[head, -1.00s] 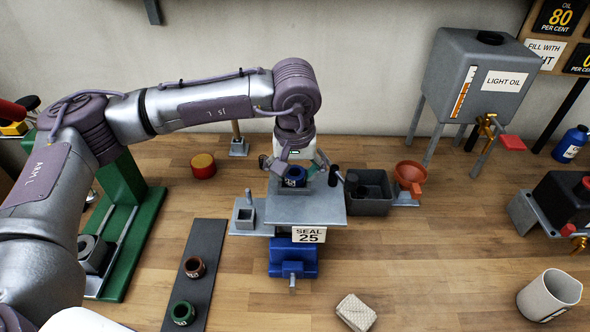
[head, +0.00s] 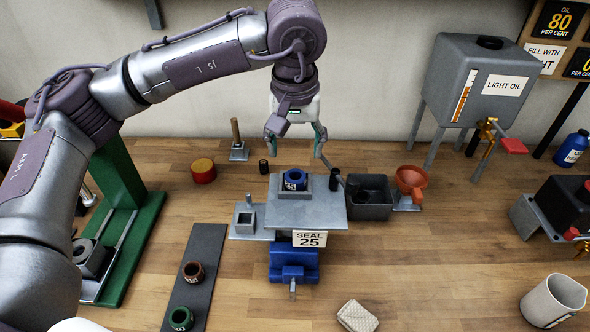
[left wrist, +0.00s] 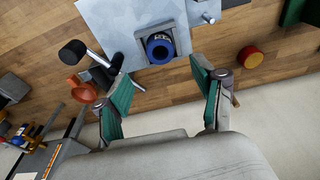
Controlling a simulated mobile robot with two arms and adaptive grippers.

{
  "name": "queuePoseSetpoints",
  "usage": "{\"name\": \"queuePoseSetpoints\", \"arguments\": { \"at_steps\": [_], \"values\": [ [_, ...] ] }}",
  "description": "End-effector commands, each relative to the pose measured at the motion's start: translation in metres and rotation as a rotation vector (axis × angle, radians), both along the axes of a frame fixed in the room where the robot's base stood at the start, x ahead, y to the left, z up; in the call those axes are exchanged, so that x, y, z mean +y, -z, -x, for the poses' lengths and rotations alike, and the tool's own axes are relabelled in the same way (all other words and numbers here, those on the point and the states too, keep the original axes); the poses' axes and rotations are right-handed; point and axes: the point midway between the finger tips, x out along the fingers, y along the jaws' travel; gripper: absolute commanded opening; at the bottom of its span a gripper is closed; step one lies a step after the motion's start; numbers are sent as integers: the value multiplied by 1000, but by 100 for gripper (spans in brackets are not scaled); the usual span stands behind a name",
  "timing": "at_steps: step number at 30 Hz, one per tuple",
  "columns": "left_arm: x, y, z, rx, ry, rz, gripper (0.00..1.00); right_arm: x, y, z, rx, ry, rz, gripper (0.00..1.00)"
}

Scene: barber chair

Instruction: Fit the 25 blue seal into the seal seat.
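The blue seal (head: 294,179) sits at the square grey seal seat (head: 311,187) on top of the grey plate above the "SEAL 25" sign (head: 309,239). In the left wrist view the blue seal (left wrist: 160,48) is a ring within the square seat (left wrist: 143,42); I cannot tell how deep it sits. My left gripper (head: 295,146) is open and empty, above and behind the seal, apart from it. Its two green-padded fingers (left wrist: 163,92) show spread in the left wrist view. My right gripper is not in view.
A brown seal (head: 194,272) and a green seal (head: 180,318) stand on the dark strip (head: 205,245). A grey bin (head: 370,210) and orange funnel (head: 410,181) are right of the plate. A black-knobbed lever (head: 335,172) stands close beside the seat.

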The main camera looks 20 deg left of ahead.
Motion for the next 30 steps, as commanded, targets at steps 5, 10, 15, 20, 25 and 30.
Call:
{"name": "queuePoseSetpoints", "arguments": {
  "at_steps": [5,10,15,20,25,30],
  "values": [
    [-2,-28,4,-2,-1,1,69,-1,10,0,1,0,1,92],
    [-2,-40,6,-1,-1,1,69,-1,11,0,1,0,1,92],
    [-2,-41,6,0,-1,0,69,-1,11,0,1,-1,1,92],
    [-2,-41,6,0,-1,0,69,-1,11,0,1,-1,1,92],
    [-2,-46,6,0,-1,0,69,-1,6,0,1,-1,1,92],
    [-2,-77,6,0,-1,0,69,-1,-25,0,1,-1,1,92]
  ]
}}
